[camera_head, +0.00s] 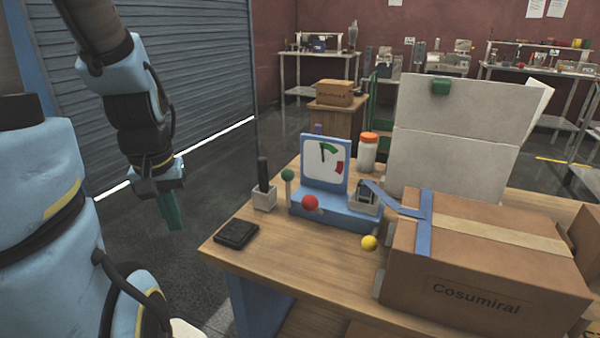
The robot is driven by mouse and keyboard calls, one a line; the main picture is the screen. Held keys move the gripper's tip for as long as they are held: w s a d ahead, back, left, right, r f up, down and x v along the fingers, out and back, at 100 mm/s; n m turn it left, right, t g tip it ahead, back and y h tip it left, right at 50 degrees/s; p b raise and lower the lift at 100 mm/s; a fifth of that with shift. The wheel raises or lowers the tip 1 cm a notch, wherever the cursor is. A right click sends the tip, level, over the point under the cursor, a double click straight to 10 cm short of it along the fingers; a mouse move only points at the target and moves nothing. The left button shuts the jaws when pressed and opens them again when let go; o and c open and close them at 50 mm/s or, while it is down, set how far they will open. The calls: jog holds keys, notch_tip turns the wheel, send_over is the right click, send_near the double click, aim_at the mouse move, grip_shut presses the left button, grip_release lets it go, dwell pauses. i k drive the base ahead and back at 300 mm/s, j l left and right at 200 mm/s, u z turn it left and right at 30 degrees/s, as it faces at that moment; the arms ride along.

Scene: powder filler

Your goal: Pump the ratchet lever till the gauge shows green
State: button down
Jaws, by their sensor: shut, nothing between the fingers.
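A blue device stands on the wooden table, with an upright white-faced gauge (324,164). Its dial has a green band near the top and a red band at lower right. The thin dark needle points nearly straight up, beside the green; its exact reading is too small to tell. A red ball knob (310,202) is at the device's front, a green ball (288,174) tops a post at its left, and a yellow ball (369,243) is at lower right. Which knob belongs to the ratchet lever is unclear. My gripper (172,214) is shut and empty, pointing down left of the table, away from the device.
A large cardboard box (480,290) crowds the device's right side. An orange-capped jar (367,152) stands behind. A black-handled tool in a pale block (264,190) and a flat black tray (237,234) are at the left. Free floor lies left of the table.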

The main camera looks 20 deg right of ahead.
aim_at(309, 202)
jog(key=z, duration=1)
